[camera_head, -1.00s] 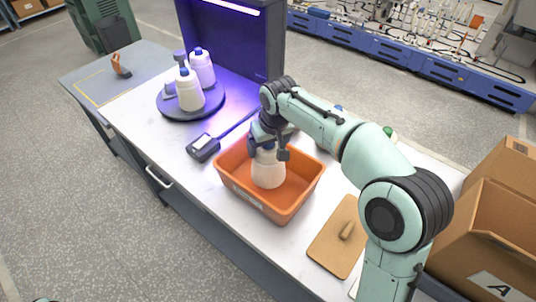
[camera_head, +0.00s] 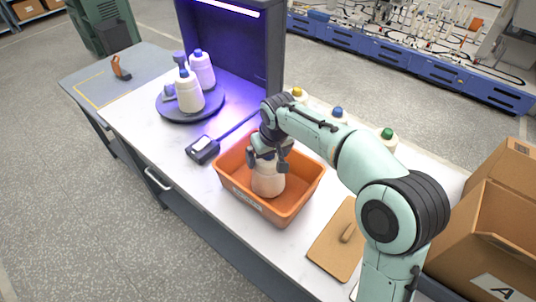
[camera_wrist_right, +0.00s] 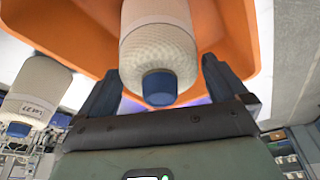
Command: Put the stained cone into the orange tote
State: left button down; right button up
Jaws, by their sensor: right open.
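A pale cone with a blue tip (camera_head: 267,182) stands inside the orange tote (camera_head: 241,200), near upright. In the right wrist view the same cone (camera_wrist_right: 158,45) shows between the fingers, its blue tip toward my palm. No stain is clear on the side that I see. My right gripper (camera_head: 268,158) is over the tote, around the cone's upper part. In the wrist view its fingers (camera_wrist_right: 160,72) are open, one on each side of the cone, with gaps showing. My left gripper is not in view.
Two more cones (camera_head: 189,95) stand on a dark round turntable (camera_head: 180,116) by the purple-lit booth (camera_head: 235,45). A grey handheld device (camera_head: 203,150) lies left of the tote. Cones with yellow, blue and green tips (camera_head: 387,136) stand behind my arm. A brown board (camera_head: 330,250) lies right; cardboard boxes (camera_head: 480,235) beyond.

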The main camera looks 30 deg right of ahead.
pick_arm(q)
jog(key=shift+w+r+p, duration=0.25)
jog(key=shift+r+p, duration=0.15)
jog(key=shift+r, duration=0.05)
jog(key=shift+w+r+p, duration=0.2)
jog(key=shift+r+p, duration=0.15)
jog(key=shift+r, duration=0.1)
pick_arm(e)
jog(key=v, duration=1.2)
